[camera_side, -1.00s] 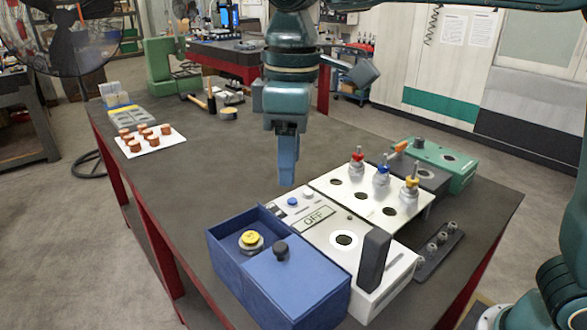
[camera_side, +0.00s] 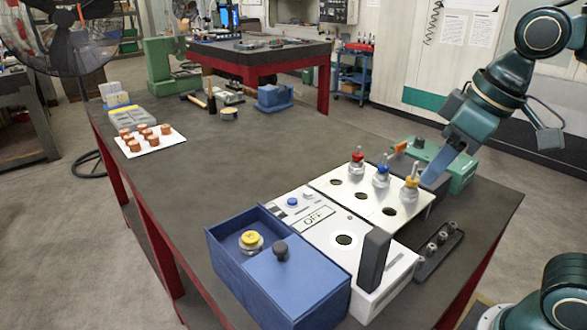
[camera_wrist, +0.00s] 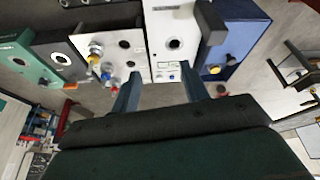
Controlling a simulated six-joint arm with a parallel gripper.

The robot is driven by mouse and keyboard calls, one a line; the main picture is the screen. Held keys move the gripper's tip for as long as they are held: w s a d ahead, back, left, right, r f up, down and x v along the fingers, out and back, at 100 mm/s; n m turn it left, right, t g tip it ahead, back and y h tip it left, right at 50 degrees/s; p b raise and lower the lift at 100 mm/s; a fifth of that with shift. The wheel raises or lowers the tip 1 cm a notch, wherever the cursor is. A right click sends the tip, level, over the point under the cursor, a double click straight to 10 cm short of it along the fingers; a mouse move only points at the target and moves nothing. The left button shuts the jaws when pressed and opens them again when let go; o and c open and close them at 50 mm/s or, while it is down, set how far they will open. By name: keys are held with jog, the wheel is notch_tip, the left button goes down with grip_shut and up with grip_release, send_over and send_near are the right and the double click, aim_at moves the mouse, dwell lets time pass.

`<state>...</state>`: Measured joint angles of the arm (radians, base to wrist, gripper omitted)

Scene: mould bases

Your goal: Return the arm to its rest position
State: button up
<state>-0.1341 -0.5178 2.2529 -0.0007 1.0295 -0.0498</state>
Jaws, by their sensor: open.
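My gripper (camera_side: 436,176) is raised at the right in the side view, tilted down and leftward, in front of the green box from this angle. In the wrist view my gripper (camera_wrist: 160,92) shows its two fingers spread apart with nothing between them. The side view does not show the finger gap clearly. No object is held.
A white panel (camera_side: 325,198) carries red, blue and yellow-topped pieces. Beside it are a white box marked OFF (camera_side: 310,234), a blue box (camera_side: 295,290) with a yellow-topped piece, and a green box (camera_side: 462,172). The table's middle (camera_side: 240,150) is clear.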

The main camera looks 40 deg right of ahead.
jog(key=s+d+f+m+t, duration=0.1)
jog(key=s+d+f+m, duration=0.1)
jog(key=s+d+f, duration=0.1)
jog(key=shift+s+f+h, duration=0.3)
jog(key=shift+s+f, duration=0.2)
jog(key=shift+s, duration=0.5)
